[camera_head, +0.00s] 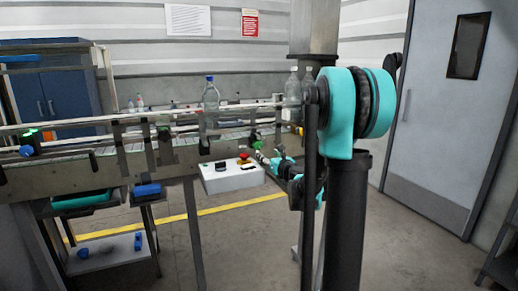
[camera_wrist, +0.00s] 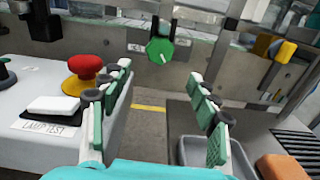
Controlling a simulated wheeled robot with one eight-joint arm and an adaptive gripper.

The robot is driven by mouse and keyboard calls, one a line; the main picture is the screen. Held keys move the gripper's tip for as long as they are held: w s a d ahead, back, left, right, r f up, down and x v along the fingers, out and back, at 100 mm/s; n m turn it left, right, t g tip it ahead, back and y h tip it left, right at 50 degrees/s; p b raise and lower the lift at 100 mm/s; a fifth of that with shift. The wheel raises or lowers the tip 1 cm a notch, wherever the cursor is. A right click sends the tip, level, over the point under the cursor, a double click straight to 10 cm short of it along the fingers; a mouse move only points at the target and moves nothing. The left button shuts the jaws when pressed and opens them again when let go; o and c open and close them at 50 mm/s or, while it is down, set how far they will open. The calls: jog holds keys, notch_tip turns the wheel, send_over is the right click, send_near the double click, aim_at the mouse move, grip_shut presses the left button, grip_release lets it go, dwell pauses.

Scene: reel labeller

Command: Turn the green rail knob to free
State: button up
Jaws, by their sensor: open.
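The green rail knob (camera_wrist: 160,50) is a round dial on the grey side plate of the conveyor, in the upper middle of the wrist view. A small pale mark shows near its lower edge. Small labels flank it, too blurred to read surely. In the head view the knob (camera_head: 257,143) is small, at the conveyor's right end. My gripper (camera_wrist: 160,76) is open and empty, its fingers spread left and right below the knob with a gap before it. In the head view my gripper (camera_head: 266,158) is just below and right of the knob.
A white control box (camera_head: 230,179) with a red mushroom button (camera_wrist: 84,69) stands close left of my fingers. A yellow knob (camera_wrist: 284,51) is at the right on the plate. A grey tray (camera_wrist: 188,150) and an orange block (camera_wrist: 283,167) lie lower right. A bottle (camera_head: 211,95) stands on the conveyor.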

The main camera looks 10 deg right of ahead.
aim_at(258, 147)
jog(key=x, duration=1)
jog(key=shift+c, duration=0.6)
jog(key=c, duration=1)
jog(key=shift+c, duration=0.2)
